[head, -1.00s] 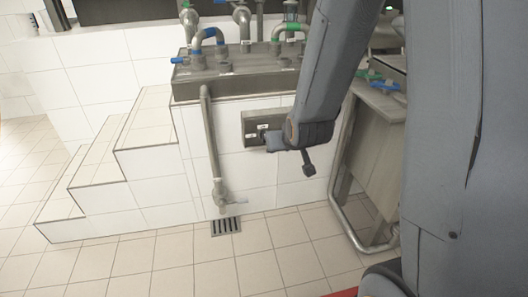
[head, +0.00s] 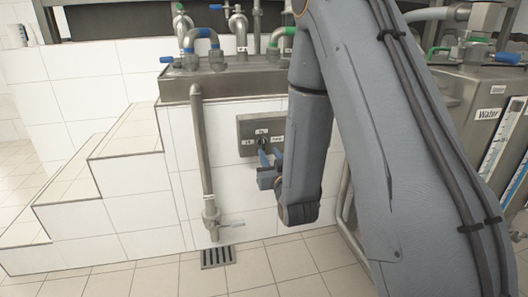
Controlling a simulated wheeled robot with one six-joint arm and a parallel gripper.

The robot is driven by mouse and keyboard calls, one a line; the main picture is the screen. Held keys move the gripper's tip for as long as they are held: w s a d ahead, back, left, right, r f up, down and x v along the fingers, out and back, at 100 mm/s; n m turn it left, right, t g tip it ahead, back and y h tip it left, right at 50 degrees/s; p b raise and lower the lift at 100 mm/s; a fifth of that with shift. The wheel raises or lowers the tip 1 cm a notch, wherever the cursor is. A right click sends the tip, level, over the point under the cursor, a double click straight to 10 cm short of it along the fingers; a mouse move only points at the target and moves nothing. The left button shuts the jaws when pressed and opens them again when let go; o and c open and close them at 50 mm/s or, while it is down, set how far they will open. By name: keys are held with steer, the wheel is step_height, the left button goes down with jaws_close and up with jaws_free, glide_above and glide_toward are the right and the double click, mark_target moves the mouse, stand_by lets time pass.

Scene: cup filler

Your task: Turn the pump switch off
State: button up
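The pump switch (head: 262,141) is a small dark knob on a grey metal panel (head: 246,126) with small white labels, set in the white tiled wall in the head view. The labels are too small to read. My gripper (head: 264,158) has blue-grey fingers, which show as separate prongs with a gap between them. The fingertips reach up to the panel just below and beside the knob. I cannot tell whether they touch the knob. My arm covers the right end of the panel.
A vertical pipe with a valve (head: 211,216) stands left of the panel above a floor drain (head: 217,257). Tiled steps (head: 100,190) are at the left. Pipes with blue and green handles top the metal ledge (head: 225,83). A metal tank with a "Water" label (head: 488,114) is at the right.

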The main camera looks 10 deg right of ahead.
mark_target(264, 144)
steer(key=shift+w+b, duration=0.95)
steer(key=shift+w, duration=2.65)
jaws_close()
